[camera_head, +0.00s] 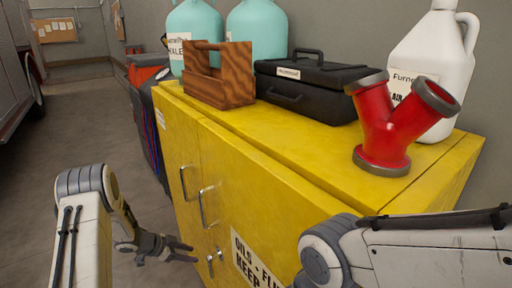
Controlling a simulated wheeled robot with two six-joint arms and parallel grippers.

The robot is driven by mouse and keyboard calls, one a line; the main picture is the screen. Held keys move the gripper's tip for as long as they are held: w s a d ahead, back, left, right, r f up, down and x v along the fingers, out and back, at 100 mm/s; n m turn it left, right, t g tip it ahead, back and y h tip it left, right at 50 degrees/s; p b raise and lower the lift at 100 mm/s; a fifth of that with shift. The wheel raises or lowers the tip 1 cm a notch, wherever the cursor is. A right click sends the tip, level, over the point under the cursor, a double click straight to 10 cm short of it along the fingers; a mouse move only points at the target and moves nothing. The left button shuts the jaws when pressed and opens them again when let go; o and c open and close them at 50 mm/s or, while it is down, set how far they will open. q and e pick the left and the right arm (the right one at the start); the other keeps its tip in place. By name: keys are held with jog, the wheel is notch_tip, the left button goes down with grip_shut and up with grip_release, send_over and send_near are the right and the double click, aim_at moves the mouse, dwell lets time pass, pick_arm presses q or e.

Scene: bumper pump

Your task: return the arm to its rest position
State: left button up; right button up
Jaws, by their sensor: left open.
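My left gripper (180,250) is low in front of the yellow cabinet (222,160), near its doors. Its dark fingers are apart and hold nothing. My left arm comes up from the lower left and bends toward the cabinet. My right arm crosses the lower right corner, in front of the cabinet. The right gripper is outside the frame.
On the cabinet top stand a wooden tote (222,82), a black toolbox (310,84), a red Y-shaped pipe fitting (388,135) and a white jug (432,50). Teal jugs (258,32) stand behind. Metal door handles (204,208) stick out. Open floor (85,140) lies left.

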pick_arm(q)
jog(key=w+r+n+t+y, duration=0.2)
jog(key=w+r+y, duration=0.1)
jog(key=r, duration=0.5)
jog(key=s+d+r+n+y, duration=0.1)
jog(key=s+r+n+y, duration=0.35)
jog(key=r, duration=0.35)
jog(key=s+d+r+n+g, duration=0.2)
jog(key=s+d, duration=0.2)
jog(key=s, duration=0.5)
jog(key=s+d+r+n+g, duration=0.1)
jog(key=s+d+n+g, duration=0.15)
jog(key=s, duration=0.65)
jog(key=s+d+r+m+g+h+p, duration=0.1)
jog(key=s+d+r+m+g+p, duration=0.2)
jog(key=s+d+r+m+p, duration=0.3)
jog(key=s+d+r+p, duration=0.4)
jog(key=s+d+r, duration=0.5)
jog(key=r, duration=0.1)
jog(key=shift+r+m, duration=0.15)
jog(key=shift+m, duration=0.25)
jog(key=shift+s+h, duration=0.1)
jog(key=shift+h, duration=0.15)
